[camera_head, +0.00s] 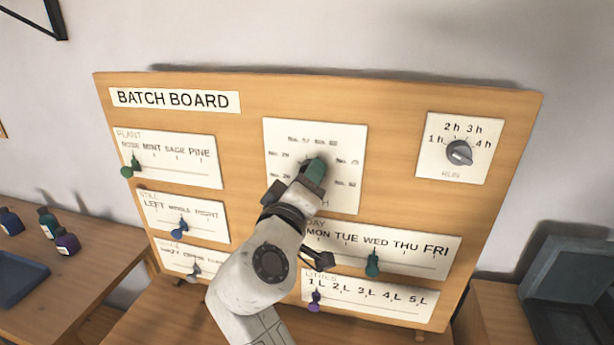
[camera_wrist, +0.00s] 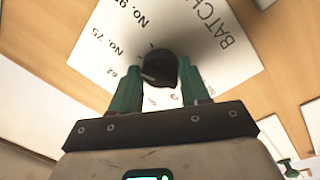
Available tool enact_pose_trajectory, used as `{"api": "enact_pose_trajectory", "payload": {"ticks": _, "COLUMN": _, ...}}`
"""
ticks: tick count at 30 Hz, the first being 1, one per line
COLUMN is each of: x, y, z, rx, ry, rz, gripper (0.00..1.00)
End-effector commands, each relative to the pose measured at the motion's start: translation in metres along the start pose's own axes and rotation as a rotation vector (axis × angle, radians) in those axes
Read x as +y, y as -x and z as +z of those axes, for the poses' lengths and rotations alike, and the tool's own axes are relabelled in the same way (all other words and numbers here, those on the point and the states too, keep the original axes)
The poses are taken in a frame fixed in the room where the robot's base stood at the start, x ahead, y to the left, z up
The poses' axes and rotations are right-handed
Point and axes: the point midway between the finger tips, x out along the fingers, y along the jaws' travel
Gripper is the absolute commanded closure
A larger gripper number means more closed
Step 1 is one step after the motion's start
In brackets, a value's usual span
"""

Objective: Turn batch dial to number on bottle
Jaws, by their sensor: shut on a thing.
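The batch dial is a black round knob (camera_wrist: 158,68) on a white card (camera_head: 345,140) at the middle of the batch board. In the wrist view, my gripper (camera_wrist: 162,88) has one green finger on each side of the knob and is shut on it. In the head view, my gripper (camera_head: 315,175) covers the knob and part of the card. Numbers such as "No. 75" ring the dial. Which number it points to I cannot tell. A teal bottle (camera_head: 47,222), a blue bottle (camera_head: 10,222) and a purple bottle (camera_head: 67,242) stand at the left; their labels are too small to read.
The wooden board (camera_head: 390,120) also carries a run knob (camera_head: 459,153) at upper right and several sliders, including a green plant slider (camera_head: 131,168), a teal day slider (camera_head: 373,263) and a purple litres slider (camera_head: 315,299). A blue tray (camera_head: 18,275) lies at the left.

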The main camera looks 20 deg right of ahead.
Motion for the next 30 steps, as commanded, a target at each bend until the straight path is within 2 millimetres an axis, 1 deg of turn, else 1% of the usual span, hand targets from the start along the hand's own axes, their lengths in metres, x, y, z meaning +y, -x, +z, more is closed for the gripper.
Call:
{"api": "enact_pose_trajectory", "payload": {"ticks": 15, "x": -0.0017, "y": 0.0009, "z": -0.0012, "rx": 0.006, "ry": 0.021, "rz": -0.002, "gripper": 0.85}}
{"api": "enact_pose_trajectory", "payload": {"ticks": 16, "x": -0.0018, "y": 0.0009, "z": -0.0012, "rx": 0.006, "ry": 0.021, "rz": -0.003, "gripper": 0.52}}
{"api": "enact_pose_trajectory", "payload": {"ticks": 23, "x": -0.0011, "y": 0.0005, "z": -0.0006, "rx": 0.004, "ry": 0.02, "rz": -0.001, "gripper": 0.3}}
{"api": "enact_pose_trajectory", "payload": {"ticks": 30, "x": -0.0008, "y": 0.001, "z": -0.0003, "rx": 0.003, "ry": 0.019, "rz": -0.001, "gripper": 0.3}}
